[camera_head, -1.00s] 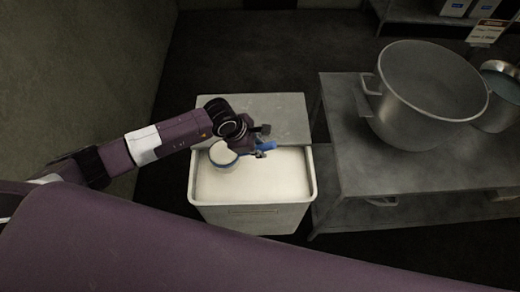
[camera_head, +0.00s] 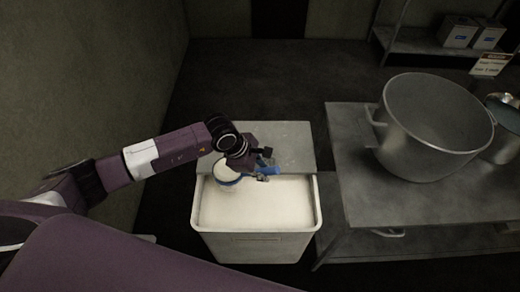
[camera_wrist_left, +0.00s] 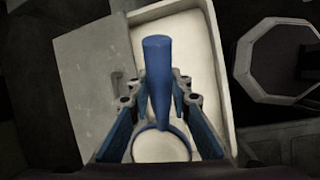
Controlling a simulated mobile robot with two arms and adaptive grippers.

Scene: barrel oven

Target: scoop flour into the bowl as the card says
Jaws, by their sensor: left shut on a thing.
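My left gripper (camera_head: 264,165) is shut on the blue handle of a scoop (camera_head: 226,177). The scoop is over the back left part of the flour bin, and its cup looks full of white flour. In the left wrist view the blue handle (camera_wrist_left: 158,70) lies between the fingers (camera_wrist_left: 160,100), with the round cup below. The flour (camera_head: 258,205) fills the open front of a pale bin (camera_head: 258,247). A large metal bowl (camera_head: 436,120) stands on the table at the right. The card (camera_head: 490,64) is at the upper right, its text too small to read. My right gripper is out of view.
The bin's lid (camera_head: 285,138) covers its back part. A grey metal table (camera_head: 365,190) stands right of the bin, with a smaller pot (camera_head: 504,140) at its right. A shelf with boxes (camera_head: 458,32) is at the back.

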